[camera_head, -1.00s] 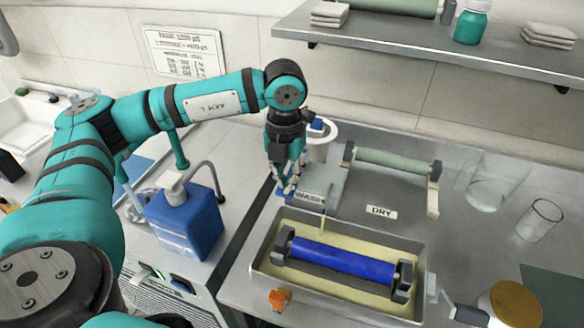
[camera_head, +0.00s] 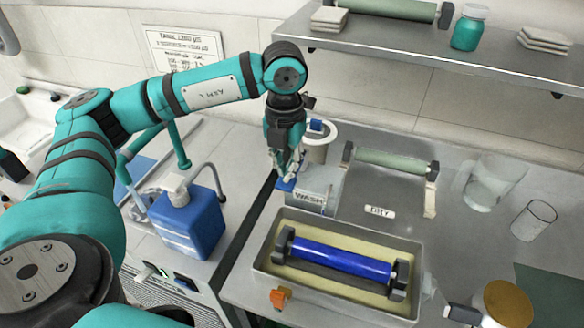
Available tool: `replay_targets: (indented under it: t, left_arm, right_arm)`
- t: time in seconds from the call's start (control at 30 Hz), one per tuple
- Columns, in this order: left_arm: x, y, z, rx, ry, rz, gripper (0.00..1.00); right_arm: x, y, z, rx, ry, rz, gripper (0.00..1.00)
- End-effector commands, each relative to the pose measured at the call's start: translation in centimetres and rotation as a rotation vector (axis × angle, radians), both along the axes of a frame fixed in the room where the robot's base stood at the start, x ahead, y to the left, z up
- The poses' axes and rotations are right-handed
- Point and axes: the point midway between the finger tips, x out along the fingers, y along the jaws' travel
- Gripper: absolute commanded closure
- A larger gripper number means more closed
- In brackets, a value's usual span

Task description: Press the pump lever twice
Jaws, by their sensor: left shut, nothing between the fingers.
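The pump is a grey box labelled WASH (camera_head: 316,196) behind the tray. Its blue lever (camera_head: 286,184) sticks out on its left side. My left gripper (camera_head: 284,176) is shut and empty, pointing down over the lever. Its fingertips are at or just above the lever; I cannot tell whether they touch it. The gripper partly hides the lever's root. My right gripper is not in view.
A metal tray (camera_head: 262,258) holding a blue roller (camera_head: 340,262) stands in front of the pump. A blue jug (camera_head: 188,222) is at the left. A green roller (camera_head: 392,162) and clear glasses (camera_head: 534,220) stand to the right. A shelf (camera_head: 420,48) runs above.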

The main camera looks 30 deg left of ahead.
Motion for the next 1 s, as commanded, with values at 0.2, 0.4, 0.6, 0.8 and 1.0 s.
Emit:
replay_targets:
  t: [0.2, 0.4, 0.6, 0.8, 1.0]
  left_arm:
    - [0.0, 0.0, 0.0, 0.0, 0.0, 0.0, 1.0]
    - [0.0, 0.0, 0.5, 0.0, -0.001, -0.001, 1.0]
    - [0.0, 0.0, 2.4, 0.0, -0.001, 0.0, 1.0]
    - [0.0, 0.0, 4.4, 0.0, 0.0, 0.0, 1.0]
    - [0.0, 0.0, 6.0, 0.0, 0.0, 0.0, 1.0]
  right_arm:
    - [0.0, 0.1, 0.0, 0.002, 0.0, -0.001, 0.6]
    - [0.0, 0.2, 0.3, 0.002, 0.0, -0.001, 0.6]
    - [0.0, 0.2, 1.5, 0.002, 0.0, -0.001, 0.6]
    - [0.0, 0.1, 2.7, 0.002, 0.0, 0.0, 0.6]
    - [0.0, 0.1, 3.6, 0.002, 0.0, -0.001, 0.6]
